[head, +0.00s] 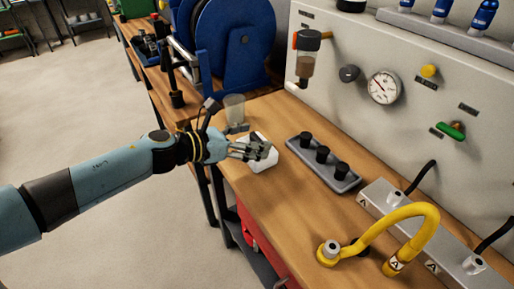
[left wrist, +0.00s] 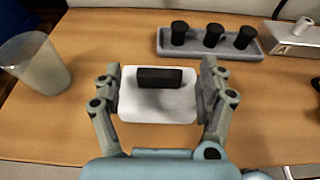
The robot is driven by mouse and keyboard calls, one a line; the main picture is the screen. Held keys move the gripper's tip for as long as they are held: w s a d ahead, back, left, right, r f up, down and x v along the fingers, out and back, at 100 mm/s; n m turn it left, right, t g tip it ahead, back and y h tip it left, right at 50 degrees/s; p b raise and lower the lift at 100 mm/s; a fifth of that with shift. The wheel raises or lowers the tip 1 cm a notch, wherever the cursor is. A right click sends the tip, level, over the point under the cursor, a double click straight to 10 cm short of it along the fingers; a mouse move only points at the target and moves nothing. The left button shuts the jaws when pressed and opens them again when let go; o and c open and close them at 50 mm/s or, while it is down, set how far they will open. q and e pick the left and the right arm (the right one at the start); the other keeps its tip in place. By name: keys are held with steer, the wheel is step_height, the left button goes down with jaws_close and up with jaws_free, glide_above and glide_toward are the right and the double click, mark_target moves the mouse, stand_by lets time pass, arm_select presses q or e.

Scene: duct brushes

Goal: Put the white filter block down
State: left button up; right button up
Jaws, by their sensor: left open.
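The white filter block (head: 268,161) sits on the wooden workbench (head: 262,203) near its front left. In the left wrist view the white filter block (left wrist: 158,103) has a black bar on its top. My left gripper (head: 248,150) is at the block. In the left wrist view my left gripper (left wrist: 160,92) is open, with one finger on either side of the block. Whether a finger touches the block's right side, I cannot tell. My right gripper is not in view.
A grey tray with three black knobs (head: 322,164) lies to the right. A clear cup (head: 234,110) stands behind my gripper. A yellow hose (head: 410,212) and a grey socket strip (head: 428,230) are farther right. Bare wood lies in front of the tray.

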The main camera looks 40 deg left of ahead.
arm_select(q)
steer(key=shift+s, duration=0.1)
steer(key=c, duration=1.2)
steer(key=shift+r, duration=0.15)
steer(key=shift+c, duration=0.2)
